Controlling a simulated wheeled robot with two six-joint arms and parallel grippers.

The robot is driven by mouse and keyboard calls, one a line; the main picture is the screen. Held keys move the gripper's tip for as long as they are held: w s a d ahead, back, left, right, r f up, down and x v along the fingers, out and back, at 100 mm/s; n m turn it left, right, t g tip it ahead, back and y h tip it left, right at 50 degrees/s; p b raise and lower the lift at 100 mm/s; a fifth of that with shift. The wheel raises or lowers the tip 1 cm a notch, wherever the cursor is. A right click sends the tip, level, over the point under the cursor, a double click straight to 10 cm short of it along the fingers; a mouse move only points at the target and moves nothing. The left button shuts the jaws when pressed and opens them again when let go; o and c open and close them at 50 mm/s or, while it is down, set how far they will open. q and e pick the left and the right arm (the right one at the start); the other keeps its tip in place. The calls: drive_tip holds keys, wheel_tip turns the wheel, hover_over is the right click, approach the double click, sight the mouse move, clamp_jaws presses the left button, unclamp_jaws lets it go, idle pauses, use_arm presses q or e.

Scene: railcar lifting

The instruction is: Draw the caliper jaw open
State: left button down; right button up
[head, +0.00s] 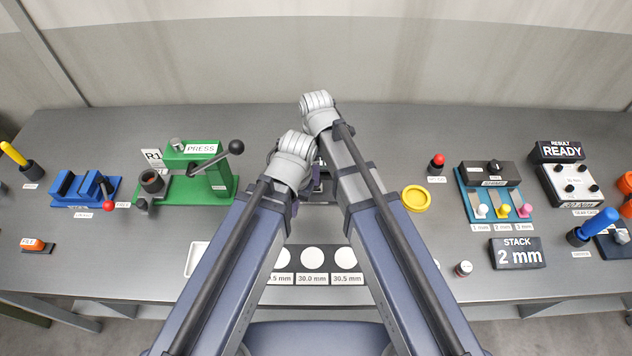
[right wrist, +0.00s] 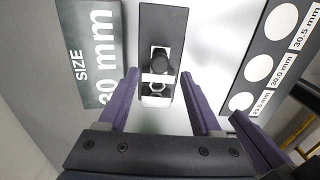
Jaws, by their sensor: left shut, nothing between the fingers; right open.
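The caliper (right wrist: 158,85) shows in the right wrist view as a dark base plate (right wrist: 172,25) with a black round knob (right wrist: 159,62) and pale metal and white parts. In the head view it is mostly hidden behind my arms; only a bit of it (head: 322,196) shows between them. My right gripper (right wrist: 160,76) is open, its purple fingers apart on either side of the caliper's near end, with nothing visibly gripped. My left gripper (head: 293,207) is shut and empty just left of the caliper, largely covered by its own wrist.
A "SIZE 30 mm" sign (right wrist: 92,50) stands close by the caliper. A card with white discs (head: 345,262) lies in front. The green press (head: 215,187) is to the left; a yellow dish (head: 416,198) and the stack sign (head: 517,253) are to the right.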

use_arm(q)
wheel_tip(320, 180, down, 4)
drive_tip(key=b, duration=0.3)
drive_tip(key=shift+f, duration=0.25)
use_arm(e)
wheel_tip(320, 180, down, 4)
drive_tip(key=shift+f, duration=0.25)
use_arm(q)
drive_tip(key=shift+r, duration=0.1)
use_arm(e)
clamp_jaws()
drive_tip(key=shift+d, duration=0.1)
idle(0.5)
